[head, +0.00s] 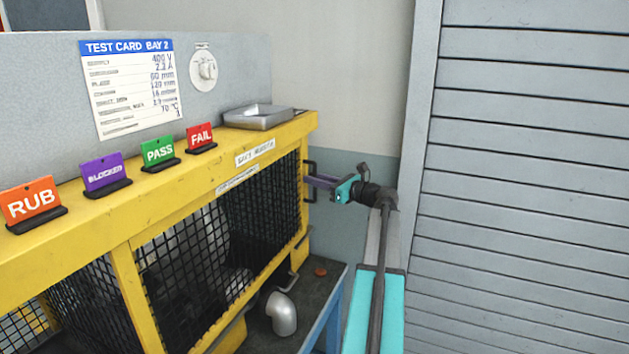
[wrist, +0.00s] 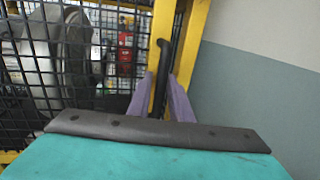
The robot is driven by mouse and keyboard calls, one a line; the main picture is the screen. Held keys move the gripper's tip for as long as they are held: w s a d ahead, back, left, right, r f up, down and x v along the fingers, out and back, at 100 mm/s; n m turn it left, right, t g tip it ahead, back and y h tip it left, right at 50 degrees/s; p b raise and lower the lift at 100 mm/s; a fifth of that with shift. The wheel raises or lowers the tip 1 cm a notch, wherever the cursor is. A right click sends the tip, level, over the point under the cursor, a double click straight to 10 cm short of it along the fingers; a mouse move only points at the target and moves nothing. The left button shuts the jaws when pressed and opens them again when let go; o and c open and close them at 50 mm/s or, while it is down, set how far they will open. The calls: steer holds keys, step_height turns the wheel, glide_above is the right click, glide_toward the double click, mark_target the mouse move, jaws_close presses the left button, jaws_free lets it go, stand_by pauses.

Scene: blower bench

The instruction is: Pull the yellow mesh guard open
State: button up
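The yellow mesh guard (head: 262,205) is a yellow frame with black wire mesh along the front of the bench enclosure; it looks closed. Its mesh also shows in the wrist view (wrist: 35,70). A black bracket handle (head: 310,168) stands upright at the guard's right end. In the wrist view the handle (wrist: 163,60) runs down between my two purple fingers. My gripper (head: 312,181) reaches the handle from the right. The fingers (wrist: 163,90) stand apart on either side of it with some gap showing, so it looks open around the handle; contact cannot be told.
Orange RUB (head: 30,199), purple BLOCKED (head: 103,172), green PASS (head: 158,150) and red FAIL (head: 201,136) signs stand on the yellow top beside a grey metal tray (head: 260,117). A grey pipe elbow (head: 281,313) sits on the bench below. A slatted shutter (head: 530,180) rises at right.

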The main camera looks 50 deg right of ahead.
steer(key=s+d+b, duration=0.1)
steer(key=s+b, duration=0.1)
steer(key=s, duration=1.1)
steer(key=shift+s+b, duration=0.3)
steer(key=shift+s, duration=0.05)
stand_by(0.4)
